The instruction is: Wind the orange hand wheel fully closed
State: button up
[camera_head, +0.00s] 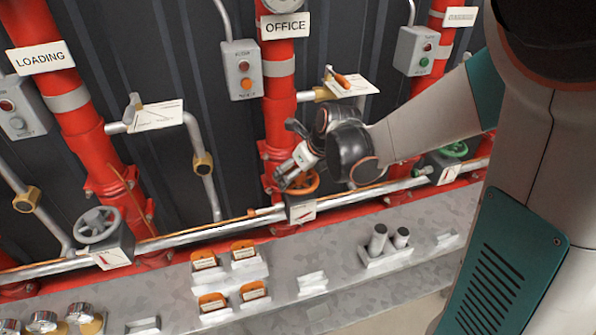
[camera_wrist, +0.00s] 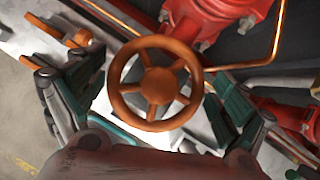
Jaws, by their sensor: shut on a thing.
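The orange hand wheel (camera_wrist: 160,85) is a spoked ring with a round hub, seen almost face on in the wrist view. In the head view the wheel (camera_head: 304,185) sits on the horizontal pipe below the OFFICE riser, partly hidden by my gripper. My gripper (camera_head: 290,176) reaches it from the upper right. The exact contact points are hard to see. A white plate with a red mark (camera_head: 302,211) is below the wheel.
A grey hand wheel (camera_head: 97,225) is at the left, and a green one (camera_head: 453,150) at the right. Red risers, grey button boxes (camera_head: 243,70) and a lever valve (camera_head: 345,83) stand close around my arm. Below, a grey ledge (camera_head: 345,235) holds tags and cylinders.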

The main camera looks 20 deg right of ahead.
jog(key=shift+s+m+h, duration=0.1)
jog(key=shift+m+h, duration=0.7)
jog(key=shift+m, duration=0.9)
jog(key=o, duration=1.1)
jog(key=shift+d+n+y, duration=0.1)
jog(key=shift+n+y, duration=0.4)
jog(key=shift+n, duration=0.6)
jog(key=n+y, duration=0.1)
jog(key=n, duration=0.2)
jog(key=shift+n+g+y, duration=0.3)
jog(key=shift+n+y, duration=0.1)
jog(key=shift+n+g+y+b, duration=0.3)
jog(key=shift+n+g+y, duration=0.2)
jog(key=shift+n, duration=0.7)
